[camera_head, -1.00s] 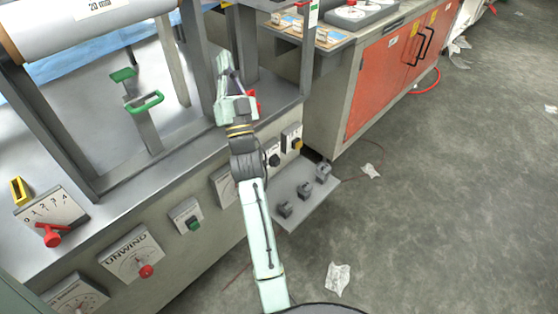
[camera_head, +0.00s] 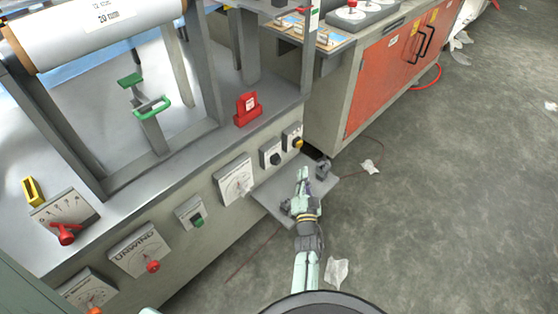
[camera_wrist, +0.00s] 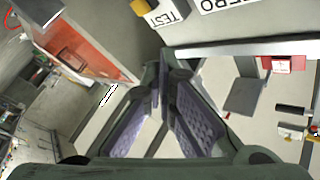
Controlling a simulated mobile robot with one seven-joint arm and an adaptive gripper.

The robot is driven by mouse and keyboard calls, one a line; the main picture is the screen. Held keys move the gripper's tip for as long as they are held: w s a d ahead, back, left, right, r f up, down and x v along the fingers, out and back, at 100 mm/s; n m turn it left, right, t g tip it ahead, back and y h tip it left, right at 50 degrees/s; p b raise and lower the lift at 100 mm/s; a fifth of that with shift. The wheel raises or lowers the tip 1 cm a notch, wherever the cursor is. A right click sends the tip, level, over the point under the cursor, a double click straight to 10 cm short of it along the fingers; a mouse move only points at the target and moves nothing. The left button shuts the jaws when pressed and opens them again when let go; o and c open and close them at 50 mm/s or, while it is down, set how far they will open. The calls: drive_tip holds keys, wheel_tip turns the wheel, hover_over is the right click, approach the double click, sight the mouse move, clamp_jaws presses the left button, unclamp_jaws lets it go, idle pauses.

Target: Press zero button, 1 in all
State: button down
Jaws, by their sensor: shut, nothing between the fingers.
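My gripper (camera_head: 302,176) is in front of the machine in the head view, over the small grey shelf. Its fingers are shut and empty; they also show in the wrist view (camera_wrist: 165,85). In the wrist view, part of a white ZERO label (camera_wrist: 222,4) shows at the top edge, upside down, next to a TEST label (camera_wrist: 166,14). I cannot make out a zero button by the ZERO label. Grey blocks stand on the shelf, one (camera_head: 286,206) left of my gripper and one (camera_head: 322,168) right of it. My gripper hides part of the shelf between them.
Boxes with a black knob (camera_head: 272,155) and a yellow knob (camera_head: 296,142) are on the machine front. A dial panel (camera_head: 233,178) and a green-button box (camera_head: 191,214) are further left. The red cabinet (camera_head: 388,75) stands behind. Floor at the right is mostly free.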

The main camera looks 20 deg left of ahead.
sight(278, 161)
drive_tip(key=shift+s+d+f, duration=0.2)
drive_tip(key=shift+d+f, duration=0.15)
drive_tip(key=shift+f, duration=0.2)
drive_tip(key=shift+s+d+f, duration=0.15)
drive_tip(key=shift+d+f, duration=0.2)
drive_tip(key=shift+f, duration=0.15)
drive_tip(key=shift+a, duration=0.1)
drive_tip(key=w+a+b, duration=0.3)
drive_tip(key=a+b, duration=0.3)
drive_tip(key=a, duration=0.2)
drive_tip(key=shift+b, duration=0.35)
drive_tip(key=shift+a, duration=0.1)
idle(0.5)
drive_tip(key=shift+w+a+b, duration=0.2)
drive_tip(key=shift+a+b, duration=0.2)
drive_tip(key=shift+b, duration=0.05)
